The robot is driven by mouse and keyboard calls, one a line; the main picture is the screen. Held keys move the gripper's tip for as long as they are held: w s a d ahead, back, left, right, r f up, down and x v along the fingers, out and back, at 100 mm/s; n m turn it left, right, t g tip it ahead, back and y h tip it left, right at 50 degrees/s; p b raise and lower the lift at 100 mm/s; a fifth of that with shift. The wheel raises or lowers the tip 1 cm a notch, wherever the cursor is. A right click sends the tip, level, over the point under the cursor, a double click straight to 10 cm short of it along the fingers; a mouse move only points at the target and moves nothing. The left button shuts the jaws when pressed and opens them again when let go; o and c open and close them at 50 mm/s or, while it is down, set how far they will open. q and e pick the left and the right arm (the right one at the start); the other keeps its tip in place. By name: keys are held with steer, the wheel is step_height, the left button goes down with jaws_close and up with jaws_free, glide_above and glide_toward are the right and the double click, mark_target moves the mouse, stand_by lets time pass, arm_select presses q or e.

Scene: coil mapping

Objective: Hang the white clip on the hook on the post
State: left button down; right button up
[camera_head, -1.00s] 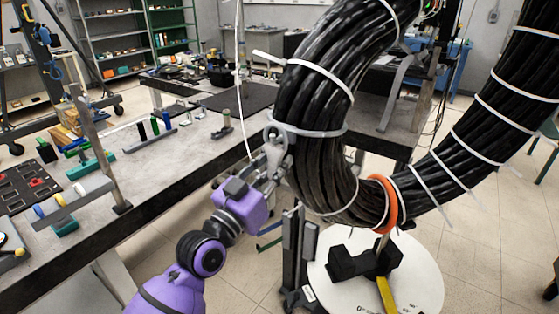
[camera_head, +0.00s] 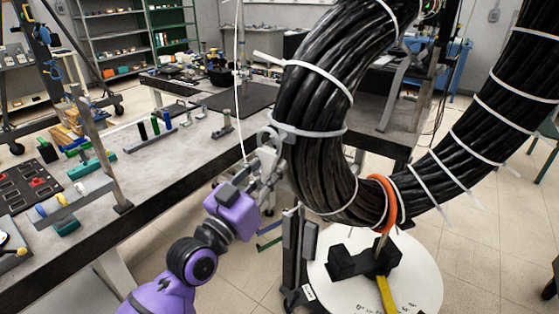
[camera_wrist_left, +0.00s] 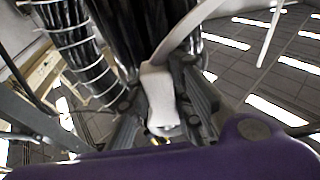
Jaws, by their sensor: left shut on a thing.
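My left gripper (camera_head: 266,166) is beside the left flank of the thick black cable bundle (camera_head: 320,100) in the head view. In the left wrist view it is shut on the white clip (camera_wrist_left: 160,95), whose pale body stands between the two dark fingers. I cannot tell whether clip and tie touch. A dark upright post (camera_head: 292,245) stands below the bundle. I cannot make out a hook on it. My right gripper is not in view.
A long workbench (camera_head: 160,165) with small tools lies to the left. An orange ring (camera_head: 387,203) circles the bundle's low bend, above a round white plate (camera_head: 415,270). A thin white cord (camera_head: 239,80) hangs just left of the gripper. Open floor lies between bench and post.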

arm_select(q)
steer(key=shift+s+a, duration=0.2)
steer(key=shift+s, duration=0.1)
steer(key=shift+s+a, duration=0.1)
steer(key=shift+s, duration=0.05)
steer(key=shift+s+a, duration=0.3)
steer(key=shift+s, duration=0.1)
stand_by(0.6)
